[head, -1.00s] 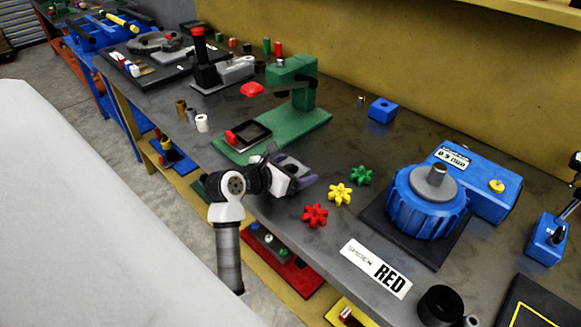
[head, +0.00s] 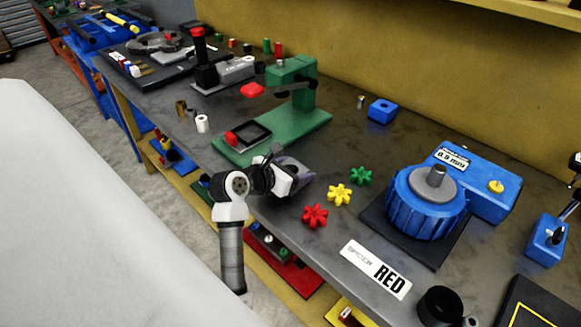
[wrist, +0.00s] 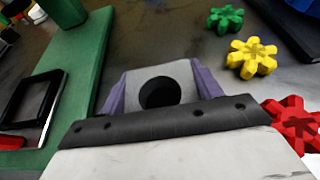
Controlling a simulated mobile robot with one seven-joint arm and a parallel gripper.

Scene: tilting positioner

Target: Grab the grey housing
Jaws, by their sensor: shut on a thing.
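The grey housing (wrist: 165,72) is a grey block with a round dark hole, seen in the middle of the wrist view. My gripper (wrist: 160,88) has its purple fingers on the left and right sides of the housing and is shut on it. In the head view my gripper (head: 296,172) is over the front edge of the bench, just right of the green press base. There the housing is mostly hidden by my gripper. Whether the housing touches the bench top is not clear.
A green press (head: 300,122) stands behind and left of my gripper. Red (head: 315,216), yellow (head: 339,194) and green (head: 361,176) star-shaped pieces lie to its right.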

